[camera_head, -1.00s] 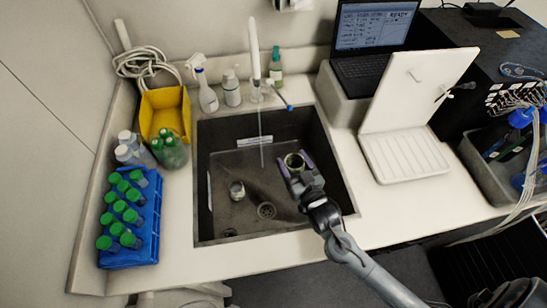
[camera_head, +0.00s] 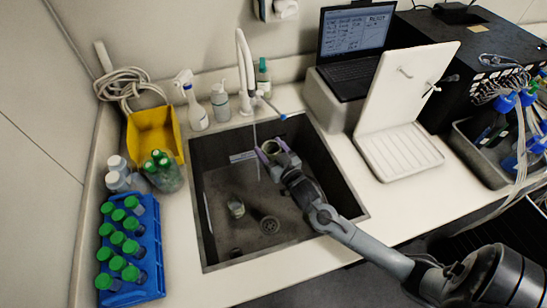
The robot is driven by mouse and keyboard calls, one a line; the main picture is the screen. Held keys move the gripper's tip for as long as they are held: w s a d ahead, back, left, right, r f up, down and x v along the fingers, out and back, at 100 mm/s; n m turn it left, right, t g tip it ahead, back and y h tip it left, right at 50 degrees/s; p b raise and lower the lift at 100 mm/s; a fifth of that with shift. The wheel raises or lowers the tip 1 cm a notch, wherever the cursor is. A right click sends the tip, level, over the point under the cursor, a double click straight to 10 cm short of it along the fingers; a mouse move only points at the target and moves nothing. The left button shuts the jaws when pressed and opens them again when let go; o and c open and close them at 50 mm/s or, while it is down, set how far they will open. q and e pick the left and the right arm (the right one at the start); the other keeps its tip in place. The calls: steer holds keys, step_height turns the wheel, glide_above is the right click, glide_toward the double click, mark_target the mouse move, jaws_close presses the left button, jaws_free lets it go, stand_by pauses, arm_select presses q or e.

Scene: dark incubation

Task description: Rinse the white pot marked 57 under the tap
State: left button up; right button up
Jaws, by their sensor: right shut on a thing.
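My right gripper (camera_head: 273,152) reaches into the sink from the lower right and is shut on a small pot (camera_head: 271,146). The pot looks open at the top, with a pale rim and a greenish inside; no number on it can be read. The white tap (camera_head: 243,62) stands behind the sink, and a thin stream of water falls from it into the basin. The held pot is close to the right of this stream; I cannot tell whether the water touches it. A second small pot (camera_head: 236,208) is on the sink floor. My left gripper is not in view.
The dark sink (camera_head: 215,245) has a drain (camera_head: 270,225) in its floor. A blue rack (camera_head: 150,275) of green-capped bottles, a yellow bin (camera_head: 150,130) and spray bottles stand left and behind. A white drying rack (camera_head: 400,160) and laptop (camera_head: 352,60) are at right.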

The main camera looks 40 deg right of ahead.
mark_target(269, 146)
steer(key=w+b, duration=0.1)
steer(key=w+d+f+b, duration=0.1)
steer(key=w, duration=0.1)
steer(key=w+b, duration=0.1)
steer(key=w, duration=0.1)
steer(key=shift+d+f+b, duration=0.15)
steer(key=shift+d+b, duration=0.15)
steer(key=shift+d, duration=0.1)
steer(key=shift+d+f+b+x, duration=0.15)
steer(key=shift+b+x, duration=0.25)
steer(key=shift+x, duration=0.6)
steer(key=shift+d+f+b+x, duration=0.2)
steer(key=shift+b+x, duration=0.15)
steer(key=shift+x, duration=0.6)
steer(key=shift+d+r, duration=0.1)
steer(key=shift+s+d, duration=0.25)
steer(key=shift+d, duration=0.2)
steer(key=shift+a, duration=0.15)
steer(key=shift+w+a+p, duration=0.2)
steer(key=shift+a+p, duration=0.15)
